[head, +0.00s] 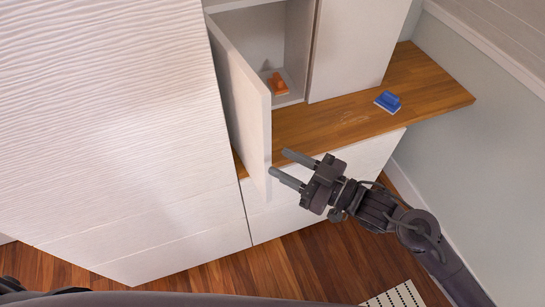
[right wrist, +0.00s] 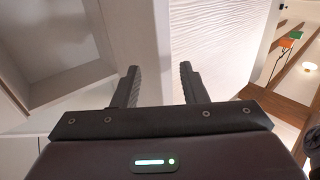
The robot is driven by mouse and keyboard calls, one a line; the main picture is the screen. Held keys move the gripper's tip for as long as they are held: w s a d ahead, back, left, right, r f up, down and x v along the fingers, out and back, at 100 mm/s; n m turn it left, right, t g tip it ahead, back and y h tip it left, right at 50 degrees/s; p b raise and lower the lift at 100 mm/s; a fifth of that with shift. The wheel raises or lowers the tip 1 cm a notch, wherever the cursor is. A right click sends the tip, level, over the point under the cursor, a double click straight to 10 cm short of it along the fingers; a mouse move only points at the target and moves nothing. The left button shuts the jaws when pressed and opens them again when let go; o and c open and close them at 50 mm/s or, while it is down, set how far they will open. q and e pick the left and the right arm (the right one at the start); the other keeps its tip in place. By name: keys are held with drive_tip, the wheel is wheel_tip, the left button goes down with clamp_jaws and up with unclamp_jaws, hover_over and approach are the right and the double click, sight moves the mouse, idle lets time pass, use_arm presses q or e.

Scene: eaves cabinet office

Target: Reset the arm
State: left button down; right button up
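My right gripper (head: 279,163) is open, its two fingers apart and pointing left at the free edge of the open white cabinet door (head: 247,105). In the right wrist view the open fingers (right wrist: 158,85) show with the door's pale panel (right wrist: 138,35) ahead of and partly between them. I cannot tell whether either finger touches it. The arm reaches in from the lower right, above the floor. My left gripper is not in view; a dark part at the lower left edge may be mine.
An orange object (head: 278,83) sits inside the open cabinet (head: 262,38). A blue object (head: 388,101) lies on the wooden counter (head: 430,85). White drawer fronts (head: 150,235) stand at left. A wall (head: 470,110) bounds the right. Wooden floor (head: 300,265) lies below, with a striped mat (head: 395,297).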

drive_tip(key=shift+s+d, duration=0.1)
drive_tip(key=shift+d, duration=0.1)
idle(0.3)
drive_tip(key=w+d+f+m+t+h, duration=0.1)
drive_tip(key=w+d+f+m+h, duration=0.25)
drive_tip(key=f, duration=0.45)
drive_tip(key=w+d+f+m+t+h, duration=0.25)
drive_tip(key=d+f, duration=0.25)
drive_tip(key=f, duration=0.4)
drive_tip(key=s+d+f+m+g+h, duration=0.15)
drive_tip(key=d+f, duration=0.25)
drive_tip(key=f, duration=0.4)
drive_tip(key=s+d+f+m+g+h, duration=0.1)
drive_tip(key=s+d+f+h, duration=0.15)
drive_tip(key=f, duration=0.65)
drive_tip(key=s+d+f+m+g+h, duration=0.1)
drive_tip(key=s+d+f+g+h, duration=0.4)
drive_tip(key=s+f, duration=0.75)
drive_tip(key=s+f+g, duration=0.1)
drive_tip(key=s+f, duration=0.2)
drive_tip(key=s, duration=0.3)
drive_tip(key=s+d+f+g, duration=0.1)
drive_tip(key=s+f, duration=0.3)
drive_tip(key=s, duration=0.3)
drive_tip(key=s+d+f+g+h, duration=0.1)
drive_tip(key=s+f, duration=0.2)
drive_tip(key=s, duration=0.4)
drive_tip(key=shift+s+d+f+m, duration=0.2)
drive_tip(key=shift+f+m, duration=0.15)
drive_tip(key=shift+m, duration=0.1)
